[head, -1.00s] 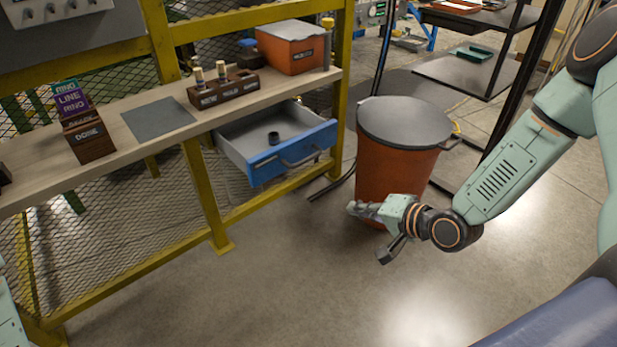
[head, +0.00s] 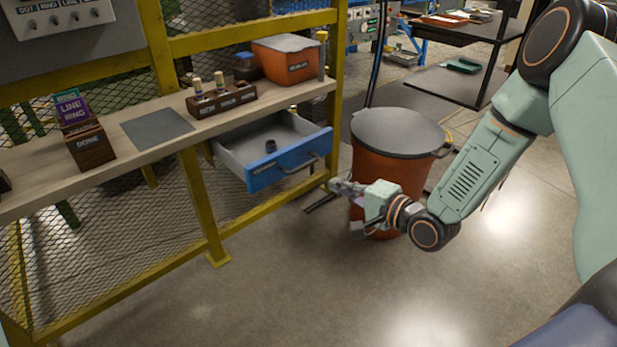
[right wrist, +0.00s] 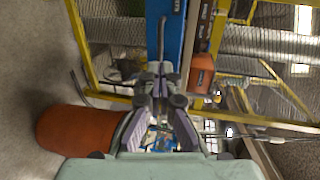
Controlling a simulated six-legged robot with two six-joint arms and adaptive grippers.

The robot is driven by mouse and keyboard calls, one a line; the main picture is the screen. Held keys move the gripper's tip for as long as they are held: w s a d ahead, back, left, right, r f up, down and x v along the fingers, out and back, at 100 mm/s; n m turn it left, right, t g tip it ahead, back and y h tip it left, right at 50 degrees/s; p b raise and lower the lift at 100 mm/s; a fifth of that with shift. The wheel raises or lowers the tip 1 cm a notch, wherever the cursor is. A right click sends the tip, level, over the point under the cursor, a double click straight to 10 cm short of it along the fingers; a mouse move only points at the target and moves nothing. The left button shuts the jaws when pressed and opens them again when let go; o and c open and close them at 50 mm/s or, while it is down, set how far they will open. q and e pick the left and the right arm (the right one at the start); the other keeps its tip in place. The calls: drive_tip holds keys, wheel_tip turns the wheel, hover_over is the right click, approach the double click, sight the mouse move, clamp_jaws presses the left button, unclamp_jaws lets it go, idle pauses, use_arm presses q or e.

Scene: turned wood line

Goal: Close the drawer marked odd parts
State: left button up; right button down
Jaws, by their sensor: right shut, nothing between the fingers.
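The drawer (head: 289,163) hangs under the bench and stands pulled out. It has a blue front with a dark bar handle (head: 301,164) and a grey inside holding a small dark ring-like part (head: 270,146). A small label on its front is too small to read. My right gripper (head: 334,185) is shut and empty, in front of and a little below the drawer front, apart from it. In the right wrist view the blue drawer front (right wrist: 171,40) and its handle (right wrist: 162,38) lie ahead of the shut fingers (right wrist: 158,66). My left gripper is out of view.
The wooden bench (head: 40,190) with yellow posts (head: 200,190) carries a dark block with pegs (head: 221,100), an orange bin (head: 288,62) and small boxes (head: 88,143). An orange barrel with a grey lid (head: 398,133) stands right behind my right gripper. The floor in front is clear.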

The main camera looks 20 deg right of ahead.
sight(298, 170)
drive_tip(key=b+x, duration=0.2)
drive_tip(key=x, duration=0.8)
drive_tip(key=shift+w+a, duration=0.25)
drive_tip(key=shift+w+a+f+b, duration=0.1)
drive_tip(key=shift+w+b, duration=0.05)
drive_tip(key=shift+b, duration=0.15)
